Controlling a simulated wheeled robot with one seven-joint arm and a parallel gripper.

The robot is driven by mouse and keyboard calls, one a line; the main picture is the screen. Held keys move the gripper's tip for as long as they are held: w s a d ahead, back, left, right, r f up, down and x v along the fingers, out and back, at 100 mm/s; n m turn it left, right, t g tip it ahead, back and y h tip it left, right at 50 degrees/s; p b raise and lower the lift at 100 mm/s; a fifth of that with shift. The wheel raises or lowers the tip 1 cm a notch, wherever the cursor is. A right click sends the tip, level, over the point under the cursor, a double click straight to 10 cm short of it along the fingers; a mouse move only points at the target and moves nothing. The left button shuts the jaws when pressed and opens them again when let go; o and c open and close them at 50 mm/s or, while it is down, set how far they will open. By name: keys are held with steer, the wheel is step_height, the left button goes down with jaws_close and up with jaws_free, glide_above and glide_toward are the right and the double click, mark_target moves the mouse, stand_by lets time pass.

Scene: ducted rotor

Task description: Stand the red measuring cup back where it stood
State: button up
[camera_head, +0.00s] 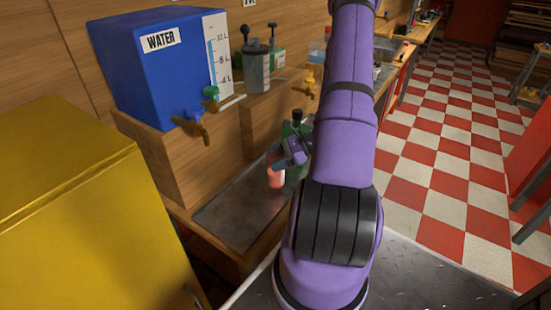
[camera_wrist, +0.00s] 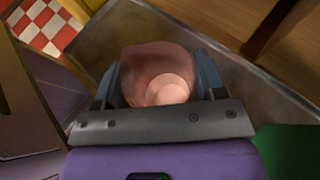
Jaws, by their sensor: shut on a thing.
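The red measuring cup (camera_head: 276,178) is a small translucent reddish cup, partly hidden behind my gripper (camera_head: 287,157) in the head view. In the wrist view the cup (camera_wrist: 158,75) sits between the two fingers of my gripper (camera_wrist: 160,83), and I look down into its round opening. The gripper is shut on it. The cup is over the grey metal tray (camera_head: 228,215) on the bench. I cannot tell whether its base touches the tray.
A blue water tank (camera_head: 165,75) with brass taps stands on a wooden step at the left. A grey lidded container (camera_head: 257,72) stands behind. A green object (camera_head: 297,130) is close beside my gripper. A yellow cabinet (camera_head: 80,200) is at front left.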

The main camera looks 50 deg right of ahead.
steer(key=shift+f, duration=0.65)
steer(key=o, duration=1.1)
steer(key=v, duration=1)
steer(key=shift+s+d, duration=0.3)
steer(key=w+a+r+n+g+h, duration=0.2)
steer(key=w+a+r+n+g, duration=0.15)
steer(key=a+r+n, duration=0.5)
steer(key=w+a+r+n+g+h, duration=0.1)
steer(key=w+a+r+n+g, duration=0.3)
steer(key=a+r, duration=0.75)
steer(key=s+a+r+n+t+h, duration=0.4)
steer(key=s+a+r+n+h, duration=0.3)
steer(key=s+a+r+n, duration=0.6)
step_height(320, 180, up, 3)
steer(key=shift+a+f, duration=0.2)
steer(key=shift+a, duration=0.35)
